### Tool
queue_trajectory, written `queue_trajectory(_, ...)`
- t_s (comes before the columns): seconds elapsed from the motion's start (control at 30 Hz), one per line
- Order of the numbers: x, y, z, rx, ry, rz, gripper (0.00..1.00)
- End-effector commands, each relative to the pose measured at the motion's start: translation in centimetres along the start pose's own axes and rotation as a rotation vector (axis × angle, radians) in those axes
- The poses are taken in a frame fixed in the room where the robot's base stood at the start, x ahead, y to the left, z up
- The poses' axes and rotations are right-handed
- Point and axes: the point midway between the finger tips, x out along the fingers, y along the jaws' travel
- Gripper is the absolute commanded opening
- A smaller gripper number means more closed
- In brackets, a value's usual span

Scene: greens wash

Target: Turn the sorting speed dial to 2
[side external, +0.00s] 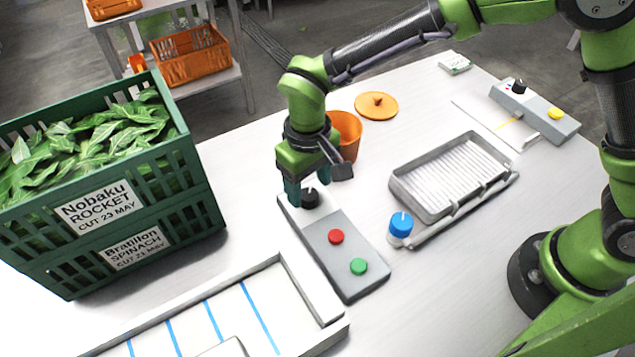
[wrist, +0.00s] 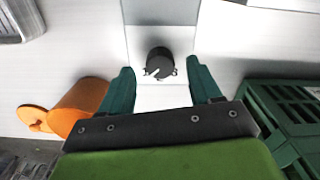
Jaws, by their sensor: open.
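A grey control box (side external: 335,250) lies on the white table, with a black dial (side external: 310,199) at its far end, a red button (side external: 336,237) and a green button (side external: 358,266). In the wrist view the black dial (wrist: 160,63) has a white pointer mark and sits on a white plate. My gripper (side external: 308,192) is directly over the dial end of the box, pointing down. In the wrist view its two teal fingers (wrist: 160,80) are apart, one either side of the dial, with visible gaps. The numbers around the dial are too small to read.
A green crate (side external: 105,245) of leaves stands left. An orange pot (side external: 347,135) and orange lid (side external: 376,106) are behind my gripper. A blue-topped knob (side external: 400,224) and metal tray (side external: 395,184) lie right. A second grey box (side external: 560,122) with a black knob is far right. A white blue-lined tray (side external: 335,307) is in front.

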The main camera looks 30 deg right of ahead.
Motion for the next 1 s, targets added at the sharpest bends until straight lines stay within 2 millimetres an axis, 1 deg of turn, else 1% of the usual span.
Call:
queue_trajectory(0.03, 0.8, 0.0, 0.0, -0.001, -0.002, 0.001, 0.63)
queue_trajectory(0.2, 2.0, 0.0, 0.0, 0.0, -0.001, 0.001, 0.63)
queue_trajectory(0.5, 2.2, 0.0, 0.0, 0.0, 0.001, 0.0, 0.63)
queue_trajectory(0.53, 2.2, 0.0, 0.0, 0.0, 0.0, 0.0, 0.62)
queue_trajectory(0.8, 2.2, 0.0, 0.0, 0.0, 0.001, 0.0, 0.2)
queue_trajectory(0.9, 2.2, 0.0, 0.0, 0.0, 0.001, 0.0, 0.07)
queue_trajectory(1.0, 2.2, 0.0, 0.0, -0.003, 0.001, 0.0, 0.07)
